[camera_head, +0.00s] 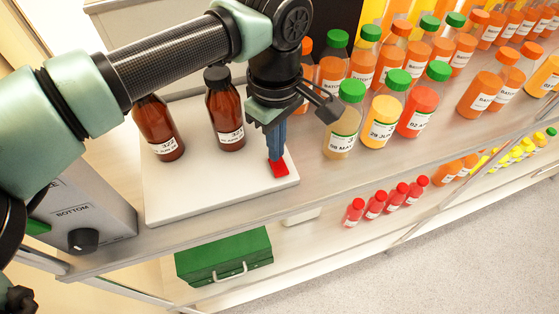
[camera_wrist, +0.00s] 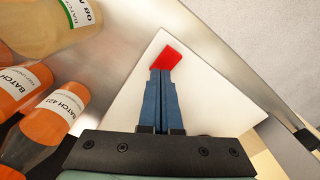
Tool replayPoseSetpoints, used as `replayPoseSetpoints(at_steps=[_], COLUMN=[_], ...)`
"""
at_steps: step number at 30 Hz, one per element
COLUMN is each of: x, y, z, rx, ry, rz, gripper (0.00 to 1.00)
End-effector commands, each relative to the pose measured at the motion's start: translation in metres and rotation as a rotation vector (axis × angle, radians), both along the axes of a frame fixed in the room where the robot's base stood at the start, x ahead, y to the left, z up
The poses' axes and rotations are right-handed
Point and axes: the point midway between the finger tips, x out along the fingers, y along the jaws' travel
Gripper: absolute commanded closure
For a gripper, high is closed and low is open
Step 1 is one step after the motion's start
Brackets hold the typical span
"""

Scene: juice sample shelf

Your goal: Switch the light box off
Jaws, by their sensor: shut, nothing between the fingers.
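The light box (camera_head: 190,197) is a flat white panel on the shelf, and two brown bottles stand at its back. A red switch (camera_head: 279,167) sits near its front right corner. In the wrist view the red switch (camera_wrist: 167,57) lies just beyond the fingertips, on the white panel (camera_wrist: 205,105). My gripper (camera_head: 275,157) is shut and empty, pointing down with its blue fingertips at the red switch. In the wrist view my gripper (camera_wrist: 161,72) overlaps the switch's near edge. I cannot tell whether the tips touch it. Whether the panel is lit is unclear.
A brown bottle (camera_head: 225,112) stands on the panel close to my gripper. Bottles with green caps, such as a yellow one (camera_head: 342,130), stand to the right. A grey device with a black knob (camera_head: 83,241) is at left. A green case (camera_head: 225,257) is on the lower shelf.

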Motion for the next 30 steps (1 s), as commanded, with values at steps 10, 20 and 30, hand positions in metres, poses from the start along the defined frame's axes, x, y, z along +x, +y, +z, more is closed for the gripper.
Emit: replayPoseSetpoints(at_steps=[10, 20, 30], x=[0.0, 0.001, 0.0], y=[0.0, 0.0, 0.0], z=[0.032, 0.057, 0.059], rx=[0.001, 0.001, 0.0], ry=[-0.001, -0.002, -0.001], rz=[0.0, 0.0, 0.0], gripper=[1.0, 1.0, 1.0])
